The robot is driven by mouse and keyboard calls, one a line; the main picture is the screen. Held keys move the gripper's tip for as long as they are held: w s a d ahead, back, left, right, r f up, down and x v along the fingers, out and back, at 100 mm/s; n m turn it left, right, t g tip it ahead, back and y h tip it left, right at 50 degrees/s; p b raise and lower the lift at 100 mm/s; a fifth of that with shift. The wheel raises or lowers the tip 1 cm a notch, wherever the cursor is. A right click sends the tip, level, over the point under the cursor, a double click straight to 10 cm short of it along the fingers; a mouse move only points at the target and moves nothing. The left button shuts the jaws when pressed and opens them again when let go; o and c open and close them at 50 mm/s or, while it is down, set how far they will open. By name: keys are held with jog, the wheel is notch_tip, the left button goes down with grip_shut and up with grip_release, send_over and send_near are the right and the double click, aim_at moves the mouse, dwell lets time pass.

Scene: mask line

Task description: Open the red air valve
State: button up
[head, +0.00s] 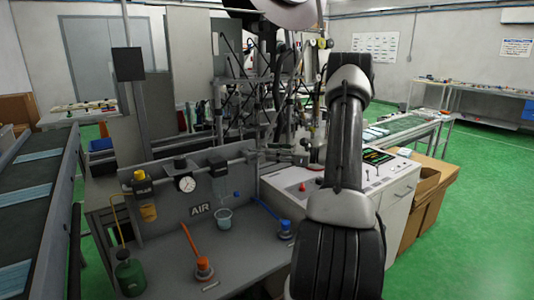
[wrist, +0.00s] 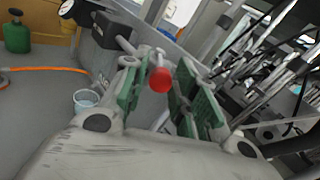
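In the wrist view the red knob (wrist: 160,80) appears in the gap between the green fingers of my gripper (wrist: 163,70). The fingers stand apart, so my gripper is open. I cannot tell whether either finger touches the knob or how far beyond the tips it sits. The valve body behind the knob is largely unclear.
A green bottle (head: 130,276) is at the left. A white console (head: 372,195) stands at the right.

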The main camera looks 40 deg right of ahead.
jog(key=v, duration=0.9)
